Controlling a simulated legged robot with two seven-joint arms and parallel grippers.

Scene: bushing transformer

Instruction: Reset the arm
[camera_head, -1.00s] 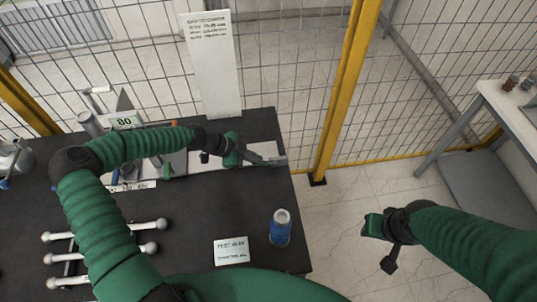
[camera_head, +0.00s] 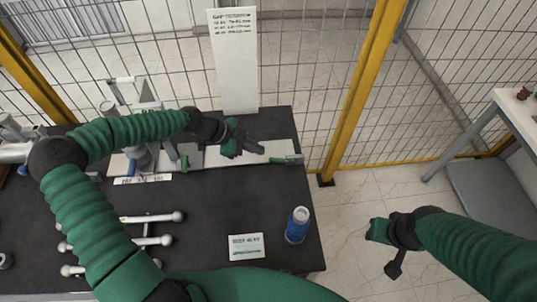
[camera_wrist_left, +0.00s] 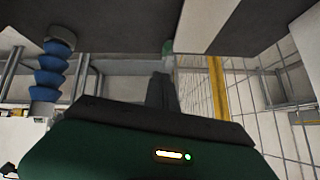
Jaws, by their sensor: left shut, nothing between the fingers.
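My left arm comes in from the left and arches over the black table (camera_head: 200,225). My left gripper (camera_head: 250,148) is over the back of the table, above a white strip (camera_head: 222,158); its fingers are together and empty. In the left wrist view its shut fingers (camera_wrist_left: 162,92) show with nothing between them. My right arm comes in from the right. My right gripper (camera_head: 377,230) hangs over the tiled floor, clear of the table; its finger gap cannot be made out.
White ball-ended rods (camera_head: 150,218) lie at left. A white sign board (camera_head: 233,60) stands at the back before a wire fence with a yellow post (camera_head: 357,80).

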